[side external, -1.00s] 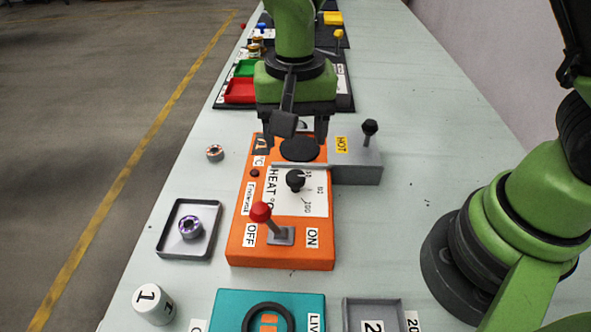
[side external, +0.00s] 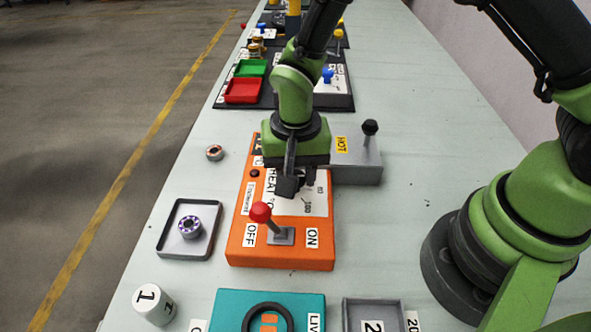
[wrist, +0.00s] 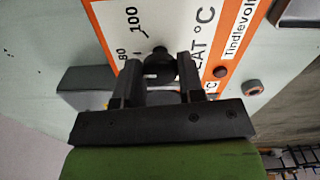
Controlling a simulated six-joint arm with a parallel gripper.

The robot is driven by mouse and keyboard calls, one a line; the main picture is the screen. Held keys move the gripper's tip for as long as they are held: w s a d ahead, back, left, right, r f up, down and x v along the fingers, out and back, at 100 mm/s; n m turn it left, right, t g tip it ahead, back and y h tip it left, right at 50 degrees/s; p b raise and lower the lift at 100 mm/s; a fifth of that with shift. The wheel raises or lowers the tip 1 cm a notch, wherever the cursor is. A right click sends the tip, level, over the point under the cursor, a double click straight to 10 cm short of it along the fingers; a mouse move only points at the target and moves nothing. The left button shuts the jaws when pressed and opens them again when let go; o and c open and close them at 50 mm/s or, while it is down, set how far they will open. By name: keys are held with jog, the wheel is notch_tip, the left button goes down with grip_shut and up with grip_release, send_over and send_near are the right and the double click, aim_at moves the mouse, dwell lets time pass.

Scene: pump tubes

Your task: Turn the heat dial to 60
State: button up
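The orange heater box (side external: 240,215) carries a white dial plate (side external: 316,200) marked HEAT °C with numbers including 80 and 100. My gripper (side external: 298,188) is low over this plate and hides the dial in the side view. In the wrist view the black dial knob (wrist: 158,64) shows between the two fingers of my gripper (wrist: 160,64). The fingers stand apart, one on each side of the knob; I cannot tell whether they touch it. The dial's pointer and its setting cannot be read clearly.
A red-knobbed lever (side external: 261,212) stands on the box near the gripper, between OFF and ON labels. A grey box with a black-knobbed lever (side external: 370,128) and a HOT label adjoins at the right. A grey tray (side external: 170,250) holding a purple-ringed part lies left.

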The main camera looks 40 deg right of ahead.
jog(key=c, duration=0.3)
jog(key=n, duration=1.1)
jog(key=shift+n, duration=0.4)
dwell(0.5)
jog(key=o, duration=0.9)
